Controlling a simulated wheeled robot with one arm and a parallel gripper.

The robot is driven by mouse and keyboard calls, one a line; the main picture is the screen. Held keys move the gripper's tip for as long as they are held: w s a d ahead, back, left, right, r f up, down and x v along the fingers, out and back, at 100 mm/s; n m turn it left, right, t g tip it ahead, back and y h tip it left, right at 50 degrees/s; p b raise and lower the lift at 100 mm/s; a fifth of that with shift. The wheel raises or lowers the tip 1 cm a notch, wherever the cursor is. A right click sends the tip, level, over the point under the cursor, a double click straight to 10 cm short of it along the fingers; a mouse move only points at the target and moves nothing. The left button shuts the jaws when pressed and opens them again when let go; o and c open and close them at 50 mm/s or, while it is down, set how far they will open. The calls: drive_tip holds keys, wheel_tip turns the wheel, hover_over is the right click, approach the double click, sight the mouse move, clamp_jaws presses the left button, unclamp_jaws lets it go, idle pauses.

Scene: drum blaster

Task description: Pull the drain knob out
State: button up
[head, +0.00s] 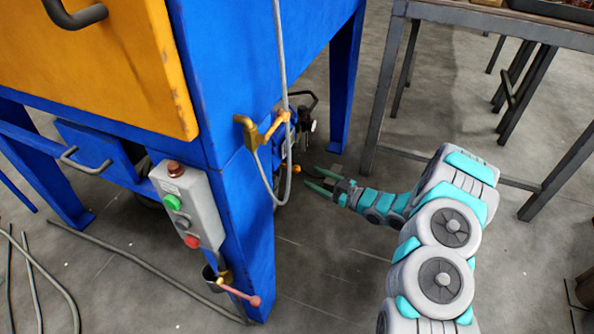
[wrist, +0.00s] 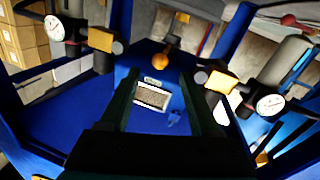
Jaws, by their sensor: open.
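A small round orange knob (head: 297,168), which looks like the drain knob, is at the blue machine's side, just left of my gripper. In the wrist view the round orange knob (wrist: 160,61) shows ahead, between the fingertip lines and slightly beyond them. My gripper (head: 312,178) is open and empty, with its fingers pointing left toward the machine. In the wrist view my gripper (wrist: 159,76) shows two dark fingers spread apart, with no contact on the knob visible. The knob's stem and its mount are not clear.
The blue machine leg (head: 245,235) stands left of the gripper. A grey hose (head: 281,60) hangs beside a brass fitting (head: 262,130). A metal table (head: 500,25) stands right.

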sight(297, 168)
drive_tip(key=shift+b+x, duration=0.3)
drive_tip(key=shift+x, duration=3.6)
clamp_jaws()
